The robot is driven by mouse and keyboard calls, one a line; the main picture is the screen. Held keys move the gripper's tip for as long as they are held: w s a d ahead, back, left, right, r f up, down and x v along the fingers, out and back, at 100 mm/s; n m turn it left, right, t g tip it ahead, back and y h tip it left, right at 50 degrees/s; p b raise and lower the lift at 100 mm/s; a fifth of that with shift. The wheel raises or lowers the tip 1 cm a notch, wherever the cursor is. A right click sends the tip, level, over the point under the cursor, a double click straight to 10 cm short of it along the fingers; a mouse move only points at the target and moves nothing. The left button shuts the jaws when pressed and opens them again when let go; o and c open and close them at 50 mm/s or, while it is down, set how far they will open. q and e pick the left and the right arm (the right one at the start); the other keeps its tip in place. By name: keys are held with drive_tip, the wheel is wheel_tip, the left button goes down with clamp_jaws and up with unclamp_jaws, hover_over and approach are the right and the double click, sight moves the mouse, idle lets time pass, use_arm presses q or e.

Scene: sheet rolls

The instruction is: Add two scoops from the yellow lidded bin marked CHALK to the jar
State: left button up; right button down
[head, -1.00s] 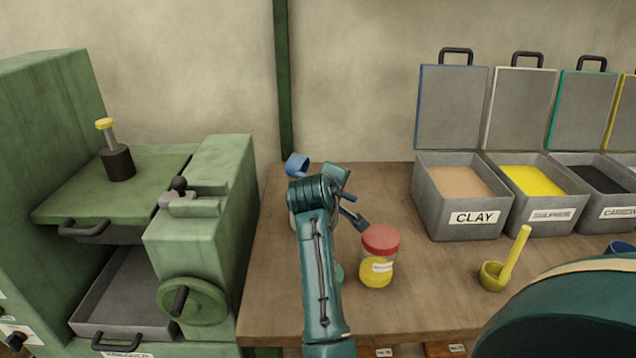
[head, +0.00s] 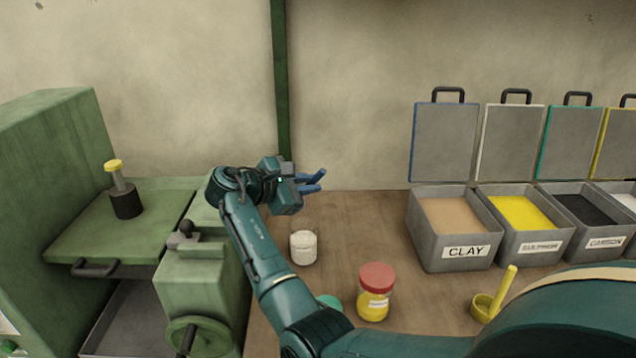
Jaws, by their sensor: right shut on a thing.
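My right gripper (head: 308,182) is over the back left of the table, shut on a blue scoop (head: 314,175) that is mostly hidden by the fingers. A small jar (head: 303,247) with pale contents and a label stands on the table below and slightly left of it. The yellow-edged lid (head: 615,145) stands open at the right edge above a bin with white contents (head: 628,201). That bin is cut off and its label is out of view. My left gripper is not in view.
A red-lidded jar (head: 375,295) with yellow contents stands in front. A yellow scoop (head: 492,300) stands at right. Open bins include CLAY (head: 455,254), a yellow-powder bin (head: 533,246) and CARBON (head: 605,242). A green press (head: 200,285) is at left. A green round piece (head: 330,302) lies by my arm.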

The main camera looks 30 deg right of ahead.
drive_tip(key=shift+w+a+r+n+h+p, duration=0.4)
drive_tip(key=shift+w+r+n+h+p, duration=0.1)
drive_tip(key=shift+w+r+n, duration=0.25)
drive_tip(key=shift+w+a+r+n+g, duration=0.2)
drive_tip(key=shift+w+r+n+g, duration=0.1)
drive_tip(key=shift+g, duration=0.1)
drive_tip(key=shift+w+a+f+n+h+b, duration=0.15)
drive_tip(key=shift+w+a+n+h+b, duration=0.25)
drive_tip(key=shift+w+h+b, duration=0.25)
drive_tip(key=shift+w+a+n+b, duration=0.2)
drive_tip(key=shift+n+b, duration=0.15)
drive_tip(key=shift+b, duration=0.2)
drive_tip(key=shift+w+a+n+h+b, duration=0.15)
drive_tip(key=shift+w+n+h+b, duration=0.2)
drive_tip(key=shift+b, duration=0.5)
use_arm(q)
drive_tip(key=b, duration=0.1)
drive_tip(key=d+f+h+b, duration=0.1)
drive_tip(key=b, duration=0.1)
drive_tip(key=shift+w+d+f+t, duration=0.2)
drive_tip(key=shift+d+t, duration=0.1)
use_arm(e)
drive_tip(key=shift+w+a+r+n+g+h, duration=0.15)
drive_tip(key=shift+w+a+r+n+h, duration=0.05)
drive_tip(key=shift+r+n, duration=0.15)
drive_tip(key=shift+w+a+r+n+g+h, duration=0.15)
drive_tip(key=shift+w+r+n+h, duration=0.05)
drive_tip(key=shift+r+n, duration=0.15)
